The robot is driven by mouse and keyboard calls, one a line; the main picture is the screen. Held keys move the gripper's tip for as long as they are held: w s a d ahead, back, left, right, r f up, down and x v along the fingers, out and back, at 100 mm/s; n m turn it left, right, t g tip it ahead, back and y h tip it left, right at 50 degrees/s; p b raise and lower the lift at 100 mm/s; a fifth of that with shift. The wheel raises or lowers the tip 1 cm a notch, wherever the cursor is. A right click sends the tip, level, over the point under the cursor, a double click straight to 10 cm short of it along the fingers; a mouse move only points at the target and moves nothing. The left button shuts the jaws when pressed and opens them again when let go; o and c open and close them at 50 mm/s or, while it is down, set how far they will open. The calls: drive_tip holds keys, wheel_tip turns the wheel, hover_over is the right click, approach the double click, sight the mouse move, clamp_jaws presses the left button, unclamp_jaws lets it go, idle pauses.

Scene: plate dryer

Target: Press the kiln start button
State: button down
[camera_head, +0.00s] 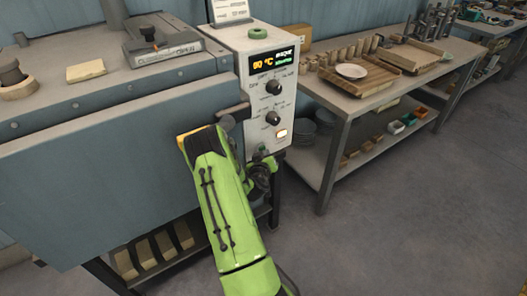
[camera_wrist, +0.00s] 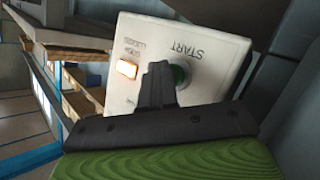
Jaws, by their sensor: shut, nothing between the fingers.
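The start button is green and round on the white panel below the word START. In the head view my gripper (camera_head: 262,156) is at the lower part of the kiln's control panel (camera_head: 252,95), and the button is mostly hidden. A lit orange-white lamp (camera_head: 281,134) sits just above; it also shows in the wrist view (camera_wrist: 127,68).
The panel has a lit display (camera_head: 276,67) reading about 90 °C and two black knobs (camera_head: 274,87). A dark handle (camera_head: 232,112) sticks out left of the panel, near my arm. A workbench (camera_head: 345,103) with wooden trays stands to the right. The floor in front is clear.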

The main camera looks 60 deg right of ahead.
drive_tip(key=shift+s+a+b, duration=0.35)
drive_tip(key=shift+s, duration=0.3)
drive_tip(key=shift+s+a+b, duration=0.4)
drive_tip(key=shift+s+b, duration=0.05)
drive_tip(key=shift+s, duration=0.3)
drive_tip(key=shift+s+a+b, duration=0.35)
drive_tip(key=shift+s+b, duration=0.1)
drive_tip(key=shift+s, duration=0.3)
drive_tip(key=shift+s+a+b, duration=0.4)
drive_tip(key=shift+s+b, duration=0.05)
drive_tip(key=shift+s, duration=0.3)
drive_tip(key=shift+f, duration=0.1)
